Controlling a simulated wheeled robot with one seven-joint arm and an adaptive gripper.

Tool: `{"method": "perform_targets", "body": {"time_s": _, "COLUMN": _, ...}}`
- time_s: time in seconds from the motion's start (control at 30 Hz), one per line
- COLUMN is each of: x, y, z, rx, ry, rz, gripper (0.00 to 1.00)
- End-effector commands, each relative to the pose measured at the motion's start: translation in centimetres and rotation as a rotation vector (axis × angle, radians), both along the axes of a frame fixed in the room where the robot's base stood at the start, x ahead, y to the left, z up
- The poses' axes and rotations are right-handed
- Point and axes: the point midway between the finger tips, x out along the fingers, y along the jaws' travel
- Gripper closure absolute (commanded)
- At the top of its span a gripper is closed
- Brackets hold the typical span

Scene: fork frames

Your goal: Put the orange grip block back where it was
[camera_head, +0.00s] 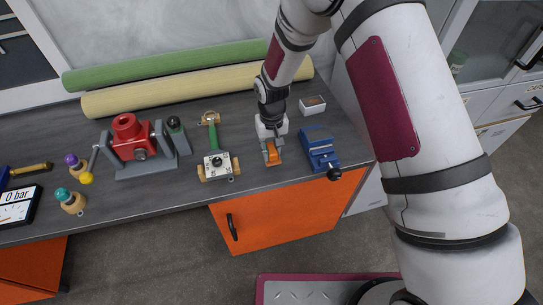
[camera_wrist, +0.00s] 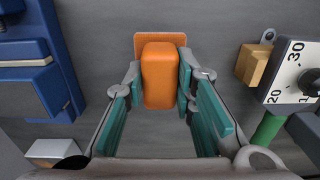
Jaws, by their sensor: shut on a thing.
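The orange grip block (camera_head: 272,157) is near the front of the grey bench, between the blue vise (camera_head: 319,148) and the white dial device (camera_head: 216,165). My gripper (camera_head: 270,145) points down over it. In the wrist view, the orange grip block (camera_wrist: 159,78) is between the teal pads of my gripper (camera_wrist: 160,85), which is shut on it. A flatter orange part shows at the block's far end. I cannot tell whether the block touches the bench.
The blue vise also shows at the wrist view's left (camera_wrist: 28,75), the dial device at its right (camera_wrist: 295,75). A green-handled tool (camera_head: 213,132), white box (camera_head: 312,105) and red-and-grey machine (camera_head: 133,145) stand nearby. Two rolls (camera_head: 170,88) lie along the back.

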Motion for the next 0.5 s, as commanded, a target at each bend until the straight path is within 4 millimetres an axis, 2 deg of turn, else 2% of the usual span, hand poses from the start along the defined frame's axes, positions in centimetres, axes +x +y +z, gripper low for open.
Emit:
{"method": "perform_targets", "body": {"time_s": 0.03, "x": -0.4, "y": -0.1, "z": -1.0, "rx": -0.002, "ry": 0.007, "rz": 0.000, "gripper": 1.00}}
{"method": "perform_targets", "body": {"time_s": 0.2, "x": -0.3, "y": 0.0, "z": -3.0, "rx": -0.001, "ry": 0.004, "rz": -0.001, "gripper": 1.00}}
{"method": "perform_targets", "body": {"time_s": 0.5, "x": -0.2, "y": 0.0, "z": -3.5, "rx": 0.000, "ry": 0.001, "rz": -0.001, "gripper": 1.00}}
